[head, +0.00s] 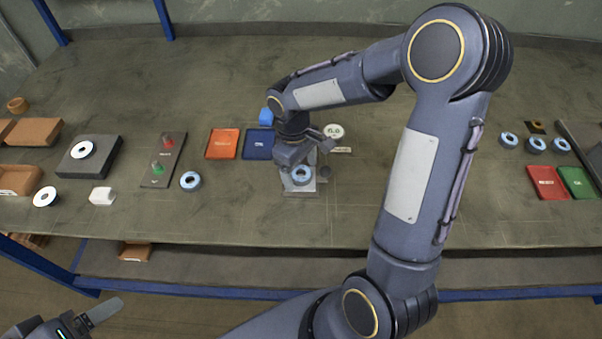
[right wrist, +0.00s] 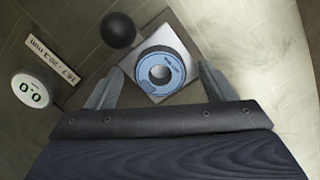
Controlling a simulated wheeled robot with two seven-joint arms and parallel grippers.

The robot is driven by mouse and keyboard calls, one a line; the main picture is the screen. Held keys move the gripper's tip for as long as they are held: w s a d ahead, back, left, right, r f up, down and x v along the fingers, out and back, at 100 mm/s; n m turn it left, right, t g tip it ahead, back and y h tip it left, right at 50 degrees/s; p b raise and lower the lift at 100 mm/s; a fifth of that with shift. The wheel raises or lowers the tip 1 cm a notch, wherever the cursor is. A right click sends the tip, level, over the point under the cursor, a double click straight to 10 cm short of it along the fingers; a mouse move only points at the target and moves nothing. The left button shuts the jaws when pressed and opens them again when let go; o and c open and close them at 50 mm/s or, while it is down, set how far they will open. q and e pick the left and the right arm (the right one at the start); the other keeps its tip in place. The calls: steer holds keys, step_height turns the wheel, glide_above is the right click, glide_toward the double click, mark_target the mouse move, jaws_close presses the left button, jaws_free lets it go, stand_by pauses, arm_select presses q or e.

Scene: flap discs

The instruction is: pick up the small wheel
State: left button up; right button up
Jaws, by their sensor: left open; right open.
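A small blue-rimmed wheel with a grey centre hole (head: 301,174) lies on a square metal plate (head: 300,191) near the middle of the table. In the right wrist view the wheel (right wrist: 161,72) lies flat on the plate (right wrist: 178,40). My right gripper (head: 303,168) is open above it. Its two fingers show on either side of the wheel in the right wrist view, with nothing gripped; I cannot tell their exact height. Similar blue wheels lie left of it (head: 190,181) and at the far right (head: 508,140). My left gripper (head: 95,318) is open and empty, low at the bottom left, off the table.
A dark ball knob (right wrist: 118,30) stands beside the plate, and a round gauge (right wrist: 38,92) with a label strip (right wrist: 46,58) lies further left. Red (head: 222,143) and blue (head: 258,144) trays lie left of the plate. My right arm hides table to the right.

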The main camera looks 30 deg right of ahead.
steer(key=c, duration=1.1)
steer(key=shift+r, duration=0.1)
steer(key=shift+r, duration=0.2)
steer(key=r, duration=0.3)
steer(key=shift+a+r, duration=0.15)
steer(key=shift+a, duration=0.2)
steer(key=a+r+b, duration=0.1)
steer(key=a+r, duration=0.8)
steer(key=a, duration=0.4)
steer(key=shift+s+a, duration=0.15)
